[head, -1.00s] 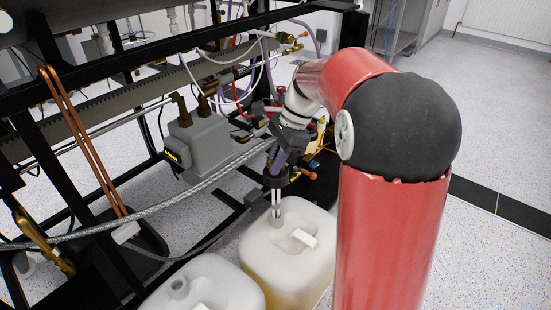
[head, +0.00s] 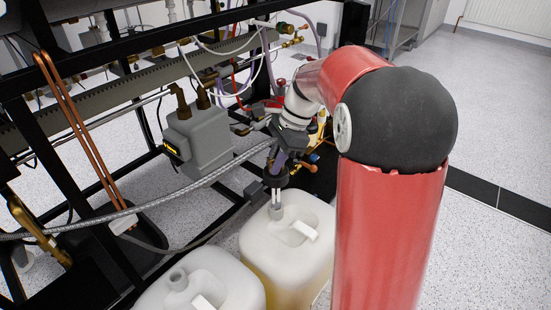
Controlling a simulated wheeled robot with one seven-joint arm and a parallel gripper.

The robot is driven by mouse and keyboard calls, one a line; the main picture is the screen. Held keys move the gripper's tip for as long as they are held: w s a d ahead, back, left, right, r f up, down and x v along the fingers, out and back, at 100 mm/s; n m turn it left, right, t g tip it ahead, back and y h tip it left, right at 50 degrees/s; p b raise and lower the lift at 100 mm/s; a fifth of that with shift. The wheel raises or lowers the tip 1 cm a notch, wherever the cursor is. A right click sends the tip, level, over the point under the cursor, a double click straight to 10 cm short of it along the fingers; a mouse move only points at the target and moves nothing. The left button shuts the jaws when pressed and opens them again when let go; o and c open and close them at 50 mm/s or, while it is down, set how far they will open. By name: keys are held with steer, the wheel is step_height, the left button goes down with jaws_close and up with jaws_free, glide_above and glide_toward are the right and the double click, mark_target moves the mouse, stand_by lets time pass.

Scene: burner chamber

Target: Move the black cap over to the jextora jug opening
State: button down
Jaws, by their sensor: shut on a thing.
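I cannot tell whether the tubes' ends are inside. A second whitish jug (head: 235,278) stands at the lower left with an uncovered opening (head: 177,279). No label shows which is the jextora jug.
A black frame (head: 95,235) with copper pipes (head: 75,130) stands on the left. A grey meter (head: 197,138) sits behind the jugs. A braided hose (head: 195,187) runs across behind them, close to the cap. Open speckled floor (head: 490,260) lies right of my arm.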

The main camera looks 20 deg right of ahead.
mark_target(276, 194)
steer(key=shift+f+b, duration=2.9)
steer(key=shift+f, duration=3)
steer(key=c, duration=1.3)
jaws_free()
